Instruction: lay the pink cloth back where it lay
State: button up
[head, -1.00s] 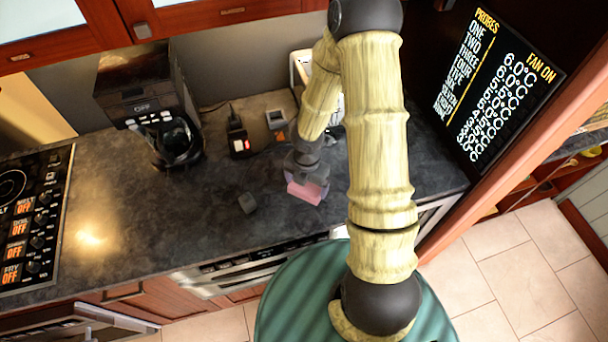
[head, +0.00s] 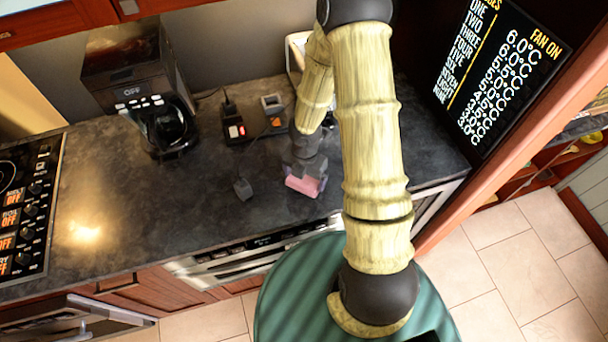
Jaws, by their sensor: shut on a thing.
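The pink cloth (head: 302,186) is a small folded block, low at the counter's front half. My gripper (head: 306,180) points down over it and is shut on it, with a finger showing at its right side. I cannot tell whether the cloth touches the dark counter (head: 130,215) or hangs just above it. My gripper hides part of the cloth's top and back.
A small dark grey block (head: 243,188) lies left of the cloth. A coffee machine (head: 140,90), a black device with a red light (head: 235,128) and a small grey device (head: 272,106) stand behind. A stove (head: 25,210) is at far left. The counter's left middle is clear.

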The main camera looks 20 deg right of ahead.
jog(key=shift+a+f+b, duration=0.1)
jog(key=shift+f+b, duration=0.75)
jog(key=shift+f, duration=0.4)
jog(key=o, duration=0.9)
jog(key=shift+c, duration=0.2)
jog(key=shift+r, duration=0.15)
notch_tip(320, 180, up, 17)
jog(key=p, duration=0.5)
jog(key=shift+p, duration=0.3)
jog(key=shift+r, duration=0.1)
